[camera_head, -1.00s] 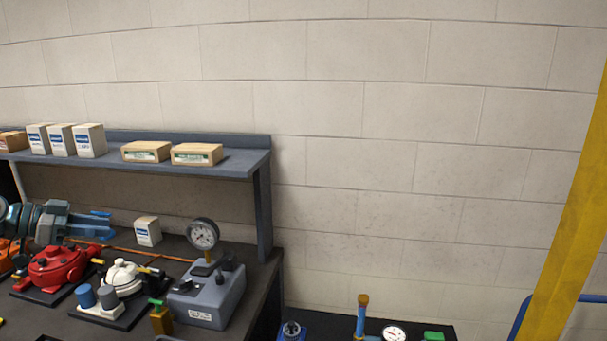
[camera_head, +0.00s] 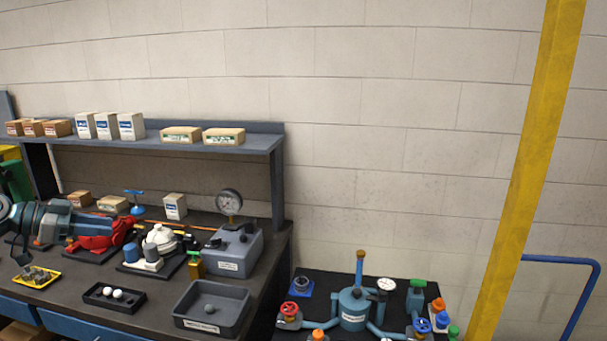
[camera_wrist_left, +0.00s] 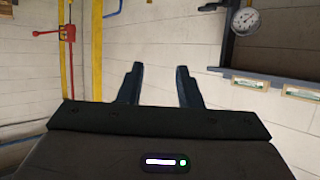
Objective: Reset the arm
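My left gripper (camera_wrist_left: 158,70) shows in the left wrist view. Its two dark fingers are apart with nothing between them, and the pale block wall shows behind the gap.
A shelf (camera_head: 258,146) holds boxes. A yellow post (camera_head: 520,180) stands right.

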